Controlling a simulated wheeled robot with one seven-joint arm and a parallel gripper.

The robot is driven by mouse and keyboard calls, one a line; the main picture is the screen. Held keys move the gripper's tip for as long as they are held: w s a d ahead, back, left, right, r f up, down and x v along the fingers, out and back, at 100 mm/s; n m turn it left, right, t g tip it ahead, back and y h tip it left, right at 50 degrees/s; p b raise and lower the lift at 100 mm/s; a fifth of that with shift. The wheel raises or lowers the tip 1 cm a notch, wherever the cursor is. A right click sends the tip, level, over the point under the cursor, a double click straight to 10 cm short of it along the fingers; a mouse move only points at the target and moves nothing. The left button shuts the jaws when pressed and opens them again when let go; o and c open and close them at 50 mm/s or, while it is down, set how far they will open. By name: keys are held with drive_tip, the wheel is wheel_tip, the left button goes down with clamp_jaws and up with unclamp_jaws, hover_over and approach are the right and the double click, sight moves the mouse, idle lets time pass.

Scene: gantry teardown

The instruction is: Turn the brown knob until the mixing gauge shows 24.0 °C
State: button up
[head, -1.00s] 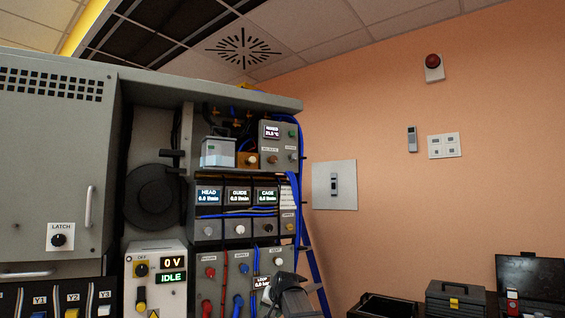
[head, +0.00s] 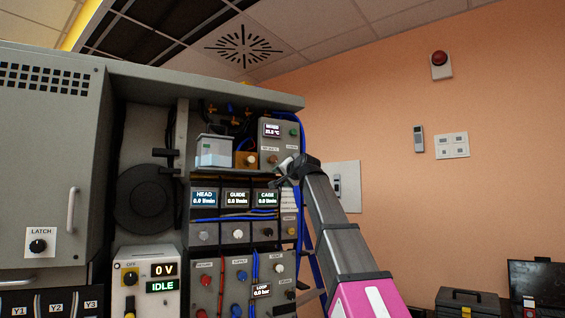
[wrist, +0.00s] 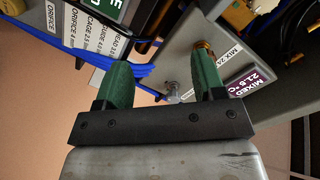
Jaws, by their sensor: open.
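The mixing gauge (head: 271,130) is a small dark display at the upper right of the rack; in the wrist view the gauge (wrist: 246,88) reads MIXED 21.5 °C. A small brown knob (head: 273,159) sits below it on the same grey panel. My gripper (head: 284,170) is raised just below and right of this knob. In the wrist view my gripper (wrist: 160,75) is open, its two green fingers apart with nothing held between them. A brownish round piece (wrist: 204,46) shows at the right fingertip, partly hidden; I cannot tell whether it is the knob or whether they touch.
Blue hoses (wrist: 125,67) run past the left finger. Left of the brown knob is an orange block with a pale knob (head: 251,160). Three flow displays (head: 237,197) stand below. A green button (head: 294,133) is right of the gauge.

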approach(274, 159)
drive_tip(key=shift+t+y, duration=0.4)
drive_tip(key=x, duration=0.7)
drive_tip(key=f+x, duration=0.1)
drive_tip(key=x, duration=0.3)
drive_tip(key=shift+w+d, duration=0.1)
drive_tip(key=shift+d, duration=0.05)
drive_tip(key=c, duration=0.9)
